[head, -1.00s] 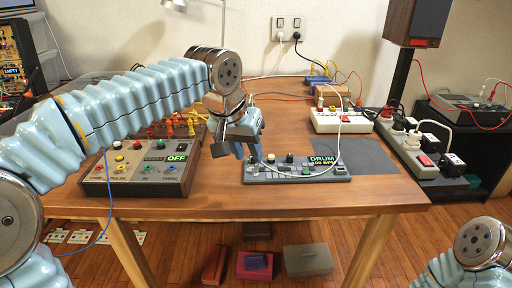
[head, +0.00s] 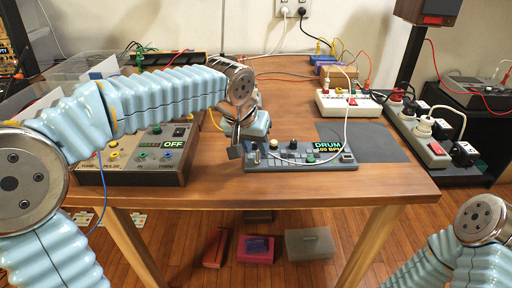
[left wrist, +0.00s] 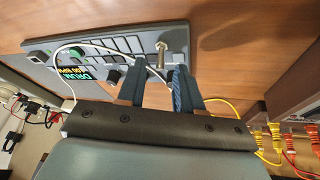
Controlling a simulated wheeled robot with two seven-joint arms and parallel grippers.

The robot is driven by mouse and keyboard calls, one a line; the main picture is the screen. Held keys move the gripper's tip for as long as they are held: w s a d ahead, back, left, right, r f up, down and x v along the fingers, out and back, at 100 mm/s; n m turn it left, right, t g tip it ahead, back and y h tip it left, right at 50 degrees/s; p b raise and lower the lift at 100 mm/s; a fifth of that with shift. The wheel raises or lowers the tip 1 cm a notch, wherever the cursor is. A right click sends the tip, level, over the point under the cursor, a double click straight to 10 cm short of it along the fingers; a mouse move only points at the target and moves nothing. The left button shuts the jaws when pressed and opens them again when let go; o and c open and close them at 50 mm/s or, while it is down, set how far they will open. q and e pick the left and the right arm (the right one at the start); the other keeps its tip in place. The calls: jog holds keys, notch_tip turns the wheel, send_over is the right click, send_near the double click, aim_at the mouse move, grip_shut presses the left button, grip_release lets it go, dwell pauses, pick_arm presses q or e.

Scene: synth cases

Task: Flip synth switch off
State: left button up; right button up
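The grey drum synth (head: 300,156) lies on the wooden table, its lit display reading DRUM with a BPM line. It also shows upside down in the left wrist view (left wrist: 105,58). A metal toggle lever (left wrist: 160,50) stands up at one end of the synth. My left gripper (head: 246,148) is over the synth's left end. In the left wrist view its two fingers (left wrist: 156,84) are apart, with the lever beyond their tips, roughly between them. I see no contact. My right arm shows at the lower right, its gripper out of view.
A brown module (head: 135,178) with an OFF display stands left of the synth, partly behind my left arm. A white cable (head: 347,105) runs over the synth to a white power strip (head: 345,104). A dark mat (head: 375,145) on the right is clear.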

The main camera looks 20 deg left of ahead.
pick_arm(q)
jog(key=shift+w+f, duration=0.2)
jog(key=shift+f, duration=0.35)
jog(key=shift+d, duration=0.1)
grip_shut()
